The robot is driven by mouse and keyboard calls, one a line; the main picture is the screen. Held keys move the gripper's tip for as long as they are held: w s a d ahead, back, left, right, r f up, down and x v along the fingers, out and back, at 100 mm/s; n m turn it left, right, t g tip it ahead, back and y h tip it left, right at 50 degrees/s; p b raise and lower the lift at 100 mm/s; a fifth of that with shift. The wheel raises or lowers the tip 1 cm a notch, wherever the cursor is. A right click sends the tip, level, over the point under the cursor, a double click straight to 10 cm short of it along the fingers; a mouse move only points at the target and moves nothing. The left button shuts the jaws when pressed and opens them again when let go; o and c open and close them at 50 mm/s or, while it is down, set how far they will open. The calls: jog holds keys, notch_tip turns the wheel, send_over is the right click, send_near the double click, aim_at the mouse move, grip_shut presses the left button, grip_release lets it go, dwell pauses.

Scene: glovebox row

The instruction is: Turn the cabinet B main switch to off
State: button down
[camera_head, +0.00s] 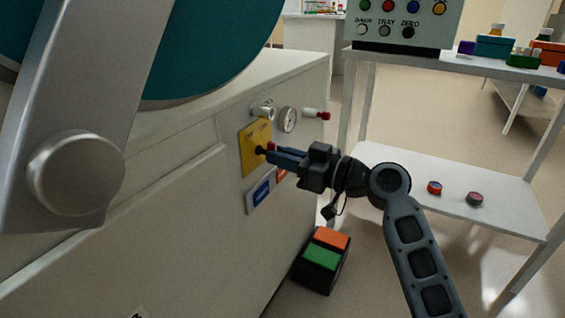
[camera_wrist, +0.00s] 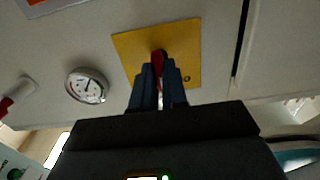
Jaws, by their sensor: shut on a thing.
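The main switch's yellow plate (camera_head: 254,134) is on the end face of the pale cabinet (camera_head: 215,210). It also shows in the wrist view (camera_wrist: 186,42). The red switch handle (camera_wrist: 158,57) stands out from the plate at its middle. My gripper (camera_head: 270,152) reaches in from the right, level with the plate. In the wrist view my gripper's fingers (camera_wrist: 158,74) are shut on the red handle, one on each side. The fingers hide part of the handle and any lettering beneath it. A dark mark shows at the plate's lower right in the wrist view.
A round gauge (camera_head: 287,119) and a red-tipped valve (camera_head: 318,113) project close beside the plate. Blue and red labels (camera_head: 262,192) sit below it. A pedal box (camera_head: 323,260) stands on the floor. A shelf (camera_head: 500,205) with two small round items is at right.

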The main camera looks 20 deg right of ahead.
jog(key=c, duration=1.2)
grip_release()
jog(key=shift+o, duration=0.2)
jog(key=p+v, duration=0.1)
jog(key=v, duration=0.6)
jog(key=shift+s+d, duration=0.25)
jog(key=shift+s, duration=0.05)
